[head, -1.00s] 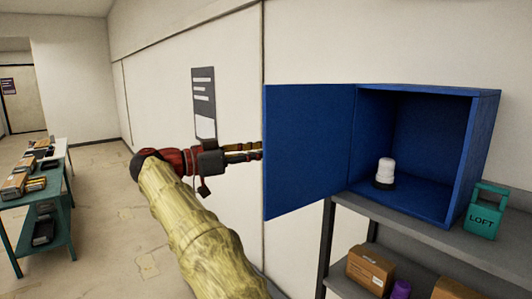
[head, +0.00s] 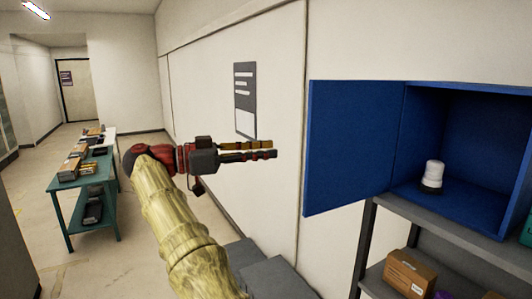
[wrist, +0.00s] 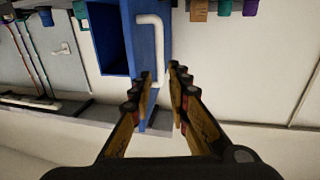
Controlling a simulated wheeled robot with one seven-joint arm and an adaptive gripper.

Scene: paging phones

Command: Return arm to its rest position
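My gripper (head: 272,150) is at the end of my arm, left of the blue cabinet's open door (head: 350,145) in the head view. Its two fingers point right toward the door, and a strip of white wall shows between their tips and the door's edge. In the wrist view the fingers of my gripper (wrist: 161,78) stand apart with nothing held between them. A white handle (wrist: 158,50) on a blue panel shows beyond the fingertips there.
The blue cabinet (head: 470,88) stands on a grey shelf (head: 430,222) with a white lamp-like item (head: 432,177) inside. A cardboard box (head: 410,272) sits below. A green table (head: 75,185) with several devices stands at left.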

